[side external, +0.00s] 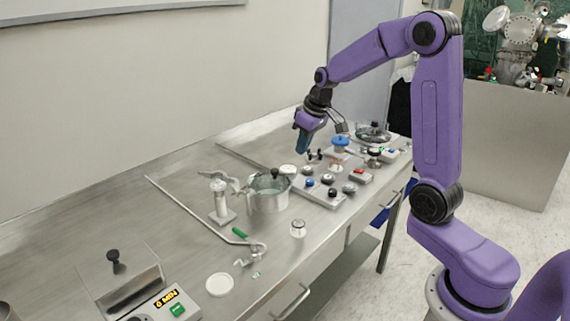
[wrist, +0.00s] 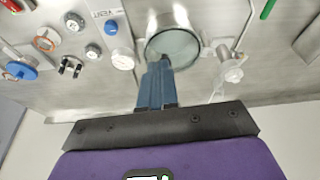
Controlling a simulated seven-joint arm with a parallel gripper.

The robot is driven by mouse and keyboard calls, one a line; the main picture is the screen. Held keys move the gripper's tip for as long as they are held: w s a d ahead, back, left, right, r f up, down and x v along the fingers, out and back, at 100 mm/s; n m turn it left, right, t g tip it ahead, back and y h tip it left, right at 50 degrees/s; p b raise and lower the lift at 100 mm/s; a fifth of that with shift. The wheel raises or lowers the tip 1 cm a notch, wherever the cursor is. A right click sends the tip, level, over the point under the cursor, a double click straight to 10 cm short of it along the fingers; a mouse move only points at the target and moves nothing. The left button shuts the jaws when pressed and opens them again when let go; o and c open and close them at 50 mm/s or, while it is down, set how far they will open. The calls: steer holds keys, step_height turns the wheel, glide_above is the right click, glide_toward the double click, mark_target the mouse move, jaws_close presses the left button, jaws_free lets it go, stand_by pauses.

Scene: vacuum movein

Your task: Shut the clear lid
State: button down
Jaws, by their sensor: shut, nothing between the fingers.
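My gripper (side external: 302,146) is shut and empty, held above the bench with its blue fingers pointing down. In the wrist view its fingertips (wrist: 157,68) overlap the near rim of a round metal pot; I cannot tell the gap between them. The pot (side external: 267,198) stands mid-bench in the side view, with a greenish, glassy round top (side external: 268,183) and a black knob near its rim. It also shows in the wrist view (wrist: 173,46). At the front left, a box with a timer has a smooth sloping panel (side external: 130,272) with a black knob. I cannot tell which is the clear lid.
A clamp stand (side external: 221,206) is left of the pot. A panel of knobs (side external: 320,190) lies to its right. A blue-topped part (side external: 340,142) and a round vessel (side external: 373,133) are farther back. A white disc (side external: 219,284) lies near the front edge.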

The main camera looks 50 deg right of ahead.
mark_target(277, 170)
steer(key=x, duration=0.3)
steer(key=w+x, duration=0.1)
steer(key=x, duration=0.2)
steer(key=w+x, duration=0.1)
steer(key=x, duration=0.3)
steer(key=shift+a+r, duration=0.1)
steer(key=shift+r, duration=0.3)
steer(key=shift+w, duration=0.75)
steer(key=shift+w+f+n, duration=0.15)
steer(key=shift+w+n, duration=0.45)
steer(key=shift+w, duration=0.25)
